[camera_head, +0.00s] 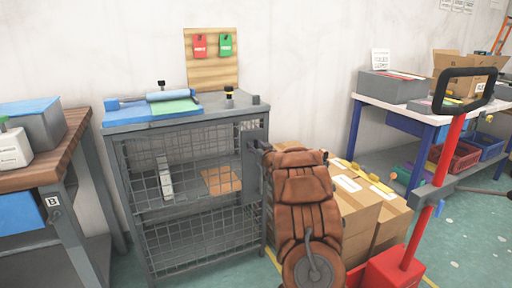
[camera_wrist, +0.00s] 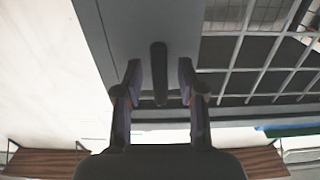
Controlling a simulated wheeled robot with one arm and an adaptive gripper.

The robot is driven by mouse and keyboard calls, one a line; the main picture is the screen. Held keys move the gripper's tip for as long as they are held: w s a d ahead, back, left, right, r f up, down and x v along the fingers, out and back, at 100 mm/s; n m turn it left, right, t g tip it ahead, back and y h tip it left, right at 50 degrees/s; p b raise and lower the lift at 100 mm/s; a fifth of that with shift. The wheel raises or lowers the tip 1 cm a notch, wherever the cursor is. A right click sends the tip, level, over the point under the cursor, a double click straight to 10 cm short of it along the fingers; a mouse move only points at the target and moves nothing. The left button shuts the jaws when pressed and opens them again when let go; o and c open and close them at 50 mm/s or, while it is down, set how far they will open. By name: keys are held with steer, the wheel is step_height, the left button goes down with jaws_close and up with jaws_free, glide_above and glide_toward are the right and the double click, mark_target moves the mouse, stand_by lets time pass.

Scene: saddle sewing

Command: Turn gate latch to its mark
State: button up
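In the wrist view, the gate latch (camera_wrist: 159,62) is a dark, narrow bar with rounded ends on a grey plate (camera_wrist: 122,25). My gripper (camera_wrist: 159,76) is open, with one finger on each side of the bar and a gap visible on both sides. In the head view, my gripper (camera_head: 262,147) is small and dark at the grey gate plate (camera_head: 252,178) on the right of the wire-mesh cabinet (camera_head: 172,125). The latch is hidden there behind my gripper and arm. I cannot make out the mark in either view.
Cardboard boxes (camera_head: 360,210) stand right of my arm, with a red post with a black handle (camera_head: 440,150) in front. A wooden-topped bench (camera_head: 60,160) is at the left. A white-topped table (camera_head: 400,108) stands at the back right. Blue and green items lie on the cabinet.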

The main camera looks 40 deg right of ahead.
steer(key=shift+c, duration=0.2)
jaws_close()
steer(key=shift+n, duration=0.3)
steer(key=n+b, duration=0.1)
steer(key=n, duration=0.2)
steer(key=shift+a+f+n+b, duration=0.1)
steer(key=shift+n+b, duration=0.2)
steer(key=n+b, duration=0.1)
steer(key=n, duration=0.1)
steer(key=n+b, duration=0.1)
steer(key=n, duration=0.1)
steer(key=shift+w+a+f+n+b, duration=0.1)
steer(key=shift+f+n+b, duration=0.05)
steer(key=shift+n+b, duration=0.2)
steer(key=n+b, duration=0.2)
steer(key=n, duration=0.1)
steer(key=shift+n+b, duration=0.25)
steer(key=shift+b, duration=0.1)
steer(key=n+b, duration=0.3)
steer(key=n, duration=0.1)
steer(key=shift+a, duration=0.15)
steer(key=shift+n, duration=0.3)
